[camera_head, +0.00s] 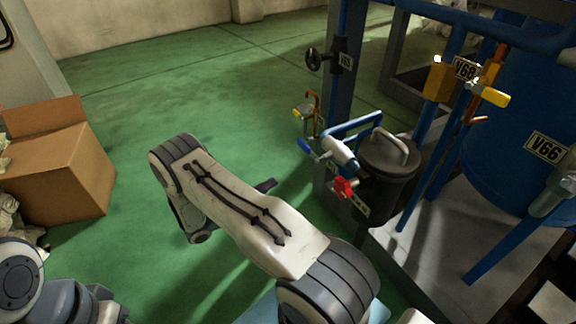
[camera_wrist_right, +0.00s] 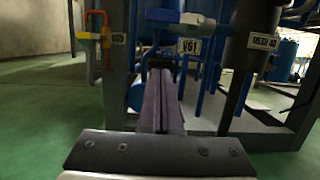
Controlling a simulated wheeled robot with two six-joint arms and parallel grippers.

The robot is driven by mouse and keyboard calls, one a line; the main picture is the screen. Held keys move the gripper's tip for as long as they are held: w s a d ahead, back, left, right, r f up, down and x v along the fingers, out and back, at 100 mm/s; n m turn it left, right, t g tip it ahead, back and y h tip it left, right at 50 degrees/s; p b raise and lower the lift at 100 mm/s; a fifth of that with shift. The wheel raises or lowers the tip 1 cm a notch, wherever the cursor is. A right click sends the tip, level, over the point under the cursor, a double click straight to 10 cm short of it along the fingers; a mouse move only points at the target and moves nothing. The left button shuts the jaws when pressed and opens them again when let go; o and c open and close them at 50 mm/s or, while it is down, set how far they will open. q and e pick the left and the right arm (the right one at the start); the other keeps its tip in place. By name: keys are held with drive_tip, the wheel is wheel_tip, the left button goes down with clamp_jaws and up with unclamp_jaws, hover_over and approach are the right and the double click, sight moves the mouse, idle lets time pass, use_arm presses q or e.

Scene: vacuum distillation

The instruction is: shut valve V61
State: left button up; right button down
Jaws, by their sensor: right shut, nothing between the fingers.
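The valve V61 shows by its white tag (camera_wrist_right: 189,46) in the upper middle of the right wrist view. A blue lever handle (camera_wrist_right: 163,15) with a pale end lies just above the tag. In the head view a blue handle (camera_head: 304,146) sticks out left from the pipework, beside a black vessel. My right gripper (camera_wrist_right: 161,68) is shut and empty, its fingers pointing at the pipework below the blue handle, apparently apart from it. In the head view its dark fingertips (camera_head: 270,184) show behind my right arm, left of the valves. My left gripper is out of view.
A yellow-handled valve (camera_head: 301,113) sits above the blue handle, a red handle (camera_head: 343,187) below it. The black lidded vessel (camera_head: 387,165) stands to the right. A cardboard box (camera_head: 60,175) is at left. Green floor (camera_head: 220,95) is clear between.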

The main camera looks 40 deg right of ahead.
sight(308, 150)
drive_tip(key=s+d+r+b, duration=0.2)
drive_tip(key=d+r+b, duration=0.2)
drive_tip(key=d, duration=0.5)
drive_tip(key=shift+s+r+b, duration=0.15)
drive_tip(key=shift+r+b, duration=0.15)
drive_tip(key=shift+r, duration=0.85)
